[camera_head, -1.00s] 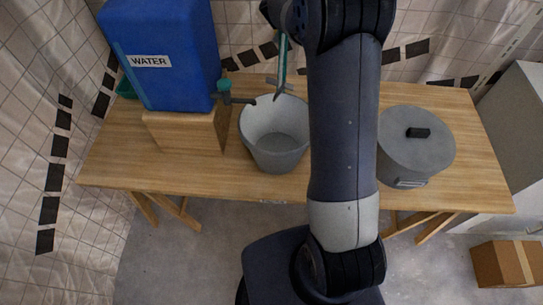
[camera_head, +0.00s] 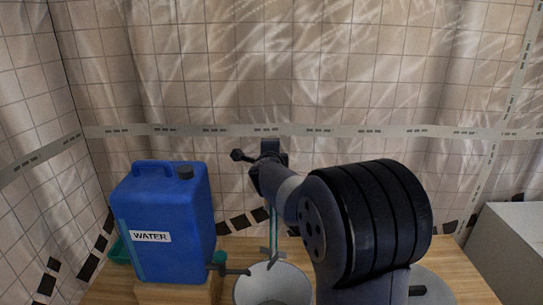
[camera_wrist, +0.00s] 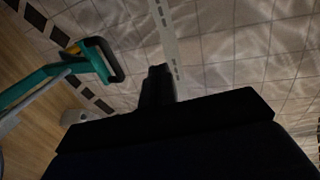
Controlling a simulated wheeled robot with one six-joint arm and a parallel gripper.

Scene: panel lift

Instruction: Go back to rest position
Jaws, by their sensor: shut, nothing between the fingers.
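My gripper (camera_wrist: 158,72) shows in the wrist view as a dark silhouette with its fingers together and empty, in front of the tiled curtain. In the head view my arm reaches up and away from the lower right, its far end raised above the table behind the grey bucket (camera_head: 273,286). A teal tool with a dark grip (camera_wrist: 90,57) is at the left of the wrist view, apart from the fingers. A thin teal upright piece (camera_head: 274,232) shows behind the bucket in the head view; its top is hidden by my arm.
A blue water container (camera_head: 165,215) with a tap stands at the left on a wooden block. A lidded grey pot (camera_head: 440,288) is partly hidden behind my arm at the right. A pale cabinet (camera_head: 510,250) stands far right. The space above the table's back is open up to the curtain.

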